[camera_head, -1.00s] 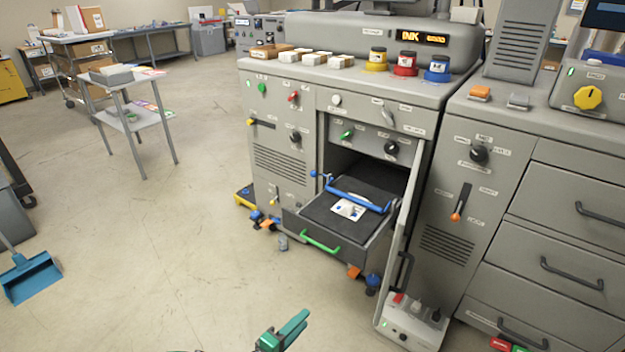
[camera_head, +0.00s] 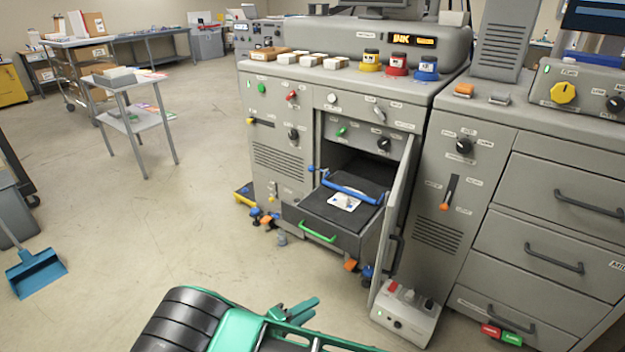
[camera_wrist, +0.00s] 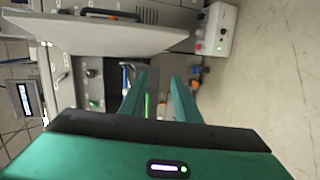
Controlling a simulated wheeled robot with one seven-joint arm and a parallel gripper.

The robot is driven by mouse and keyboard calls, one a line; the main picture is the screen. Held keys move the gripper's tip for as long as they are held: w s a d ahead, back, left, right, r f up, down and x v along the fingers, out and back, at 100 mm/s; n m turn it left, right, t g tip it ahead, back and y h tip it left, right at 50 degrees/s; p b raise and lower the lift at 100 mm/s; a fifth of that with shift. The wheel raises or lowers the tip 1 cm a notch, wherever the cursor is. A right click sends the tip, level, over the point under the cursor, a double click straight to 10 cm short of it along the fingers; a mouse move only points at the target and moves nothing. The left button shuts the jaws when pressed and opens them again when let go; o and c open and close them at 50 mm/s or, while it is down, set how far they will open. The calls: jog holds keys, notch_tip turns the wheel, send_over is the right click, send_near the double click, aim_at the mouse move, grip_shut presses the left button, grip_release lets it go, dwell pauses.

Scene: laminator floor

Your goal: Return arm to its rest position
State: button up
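My green gripper (camera_head: 297,311) is at the bottom middle of the head view, in front of the grey machine and apart from it. My green and black arm shows beside it. In the wrist view the two green fingers of my gripper (camera_wrist: 159,80) stand apart with nothing between them, so it is open and empty. Seen through the gap are parts of the machine, including a green handle.
The grey machine (camera_head: 275,165) has an open drawer (camera_head: 330,214) holding a white card (camera_head: 344,202). A door (camera_head: 397,215) stands open beside it. A white switch box (camera_head: 405,315) sits on the floor to the right. A blue dustpan (camera_head: 36,272) lies left. The floor between is clear.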

jog(key=w+d+r+m+g, duration=0.3)
jog(key=d+r, duration=0.3)
jog(key=w+d+r+m+g, duration=0.2)
jog(key=w+d+r+g, duration=0.1)
jog(key=d+r, duration=0.35)
jog(key=s+d+r+m+g+y, duration=0.2)
jog(key=d+r, duration=0.3)
jog(key=d, duration=0.3)
jog(key=s+d+r+m+g+y, duration=0.1)
jog(key=d+r+m+g, duration=0.15)
jog(key=d+r, duration=0.45)
jog(key=s+d+r+m+g+y, duration=0.1)
jog(key=s+d+r+y, duration=0.1)
jog(key=s+d+r, duration=0.3)
jog(key=s+d+r+m+y, duration=0.2)
jog(key=s+d, duration=0.4)
jog(key=d, duration=0.1)
jog(key=s+d+r+m+y, duration=0.1)
jog(key=s+r, duration=0.1)
jog(key=s, duration=0.6)
jog(key=s+d+r+m+t+y, duration=0.1)
jog(key=s+r+y, duration=0.1)
jog(key=s, duration=0.6)
jog(key=shift+s+d+r+y, duration=0.2)
jog(key=shift+s+d+y, duration=0.1)
jog(key=shift+s, duration=0.1)
jog(key=shift+m+t, duration=0.25)
jog(key=shift+w+f, duration=0.25)
jog(key=shift+w, duration=0.4)
